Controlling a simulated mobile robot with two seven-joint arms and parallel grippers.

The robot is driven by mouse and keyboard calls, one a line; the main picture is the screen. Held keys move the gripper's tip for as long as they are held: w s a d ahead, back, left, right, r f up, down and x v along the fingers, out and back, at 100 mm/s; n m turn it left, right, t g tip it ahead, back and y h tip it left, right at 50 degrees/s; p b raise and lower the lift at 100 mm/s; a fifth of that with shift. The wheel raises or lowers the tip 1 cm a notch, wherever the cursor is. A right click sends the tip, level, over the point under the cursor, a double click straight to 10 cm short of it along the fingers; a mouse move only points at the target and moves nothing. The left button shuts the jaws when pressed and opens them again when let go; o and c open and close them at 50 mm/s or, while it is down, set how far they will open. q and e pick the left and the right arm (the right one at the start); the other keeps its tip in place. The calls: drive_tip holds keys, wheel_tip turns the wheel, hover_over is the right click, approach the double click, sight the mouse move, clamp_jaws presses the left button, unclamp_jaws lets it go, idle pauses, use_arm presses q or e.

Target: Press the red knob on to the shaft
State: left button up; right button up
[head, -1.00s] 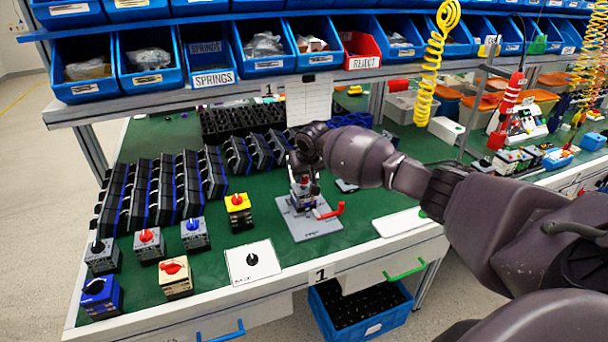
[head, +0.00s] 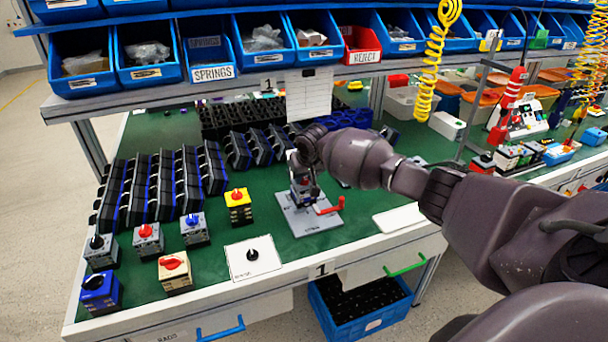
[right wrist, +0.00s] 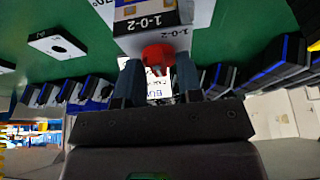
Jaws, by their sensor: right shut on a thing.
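My right gripper (head: 303,172) is over the grey fixture (head: 320,226) with a red lever (head: 331,207), in the middle of the bench. In the right wrist view, the red knob (right wrist: 157,54) sits between the two fingertips of my right gripper (right wrist: 158,68), which is shut on it. The knob is close against the switch body (right wrist: 150,20) with its "1-0-2" label. The shaft is hidden, so I cannot tell how far the knob is on it. My left gripper is not in view.
Finished switches with red, blue, black and yellow parts stand at the left front, among them a yellow one (head: 239,207). A white card with a black knob (head: 253,257) lies left of the fixture. Rows of black switch bodies (head: 160,190) fill the left bench. A blue crate (head: 361,318) is below.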

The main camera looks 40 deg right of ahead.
drive_tip(key=o, duration=1)
drive_tip(key=shift+c, duration=0.2)
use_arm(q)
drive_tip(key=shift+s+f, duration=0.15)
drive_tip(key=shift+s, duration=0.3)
use_arm(e)
drive_tip(key=shift+r, duration=0.2)
drive_tip(key=p+v, duration=0.1)
drive_tip(key=v, duration=0.3)
drive_tip(key=shift+s+r, duration=0.15)
drive_tip(key=shift+r, duration=0.2)
use_arm(q)
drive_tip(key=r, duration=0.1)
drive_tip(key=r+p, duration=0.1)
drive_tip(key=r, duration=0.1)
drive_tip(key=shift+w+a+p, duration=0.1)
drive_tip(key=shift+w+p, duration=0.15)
drive_tip(key=shift+p, duration=0.1)
use_arm(e)
drive_tip(key=v, duration=0.5)
drive_tip(key=shift+s+r, duration=0.25)
drive_tip(key=shift+s, duration=0.05)
